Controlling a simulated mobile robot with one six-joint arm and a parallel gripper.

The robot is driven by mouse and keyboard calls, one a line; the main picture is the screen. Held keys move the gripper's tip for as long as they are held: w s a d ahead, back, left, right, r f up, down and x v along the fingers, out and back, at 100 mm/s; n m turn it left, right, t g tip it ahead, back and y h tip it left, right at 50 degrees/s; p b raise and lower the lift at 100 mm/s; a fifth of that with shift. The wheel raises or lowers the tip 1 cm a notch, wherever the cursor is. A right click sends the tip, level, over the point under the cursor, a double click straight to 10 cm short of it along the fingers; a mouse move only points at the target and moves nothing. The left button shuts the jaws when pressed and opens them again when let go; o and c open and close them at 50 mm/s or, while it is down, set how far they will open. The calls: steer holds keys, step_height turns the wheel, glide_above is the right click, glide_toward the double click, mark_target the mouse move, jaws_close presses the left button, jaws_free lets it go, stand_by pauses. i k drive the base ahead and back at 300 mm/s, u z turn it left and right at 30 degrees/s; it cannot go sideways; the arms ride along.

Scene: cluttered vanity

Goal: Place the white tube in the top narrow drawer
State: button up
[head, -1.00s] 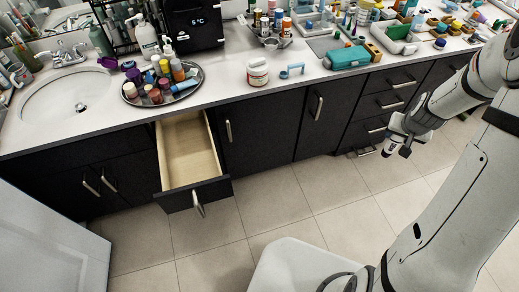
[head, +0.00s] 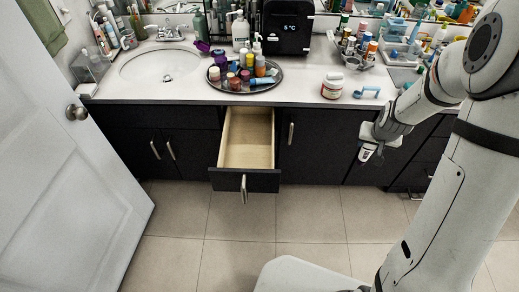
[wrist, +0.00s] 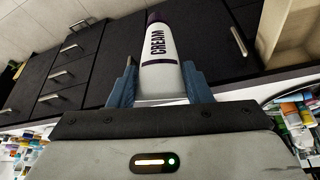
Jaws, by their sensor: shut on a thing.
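The white tube (wrist: 159,50) has a dark cap end and the word CREAM on it. It stands between the two fingers of my gripper (wrist: 160,88) in the wrist view, and the gripper is shut on it. In the head view my gripper (head: 372,150) holds the tube low in front of the dark cabinet doors, to the right of the open drawer. The top narrow drawer (head: 247,145) is pulled out under the counter; its pale wooden inside looks empty. Its dark front (head: 228,182) has a metal handle. The gripper is apart from the drawer.
A round tray (head: 215,86) with several bottles stands on the counter above the drawer. A white jar (head: 332,87) and a blue item (head: 367,92) lie near the counter edge. A white door (head: 75,170) stands at left. The tiled floor (head: 230,262) before the drawer is clear.

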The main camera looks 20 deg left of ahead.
mark_target(249, 145)
steer(key=u, duration=1.2)
steer(key=i, duration=1)
steer(key=u, duration=0.05)
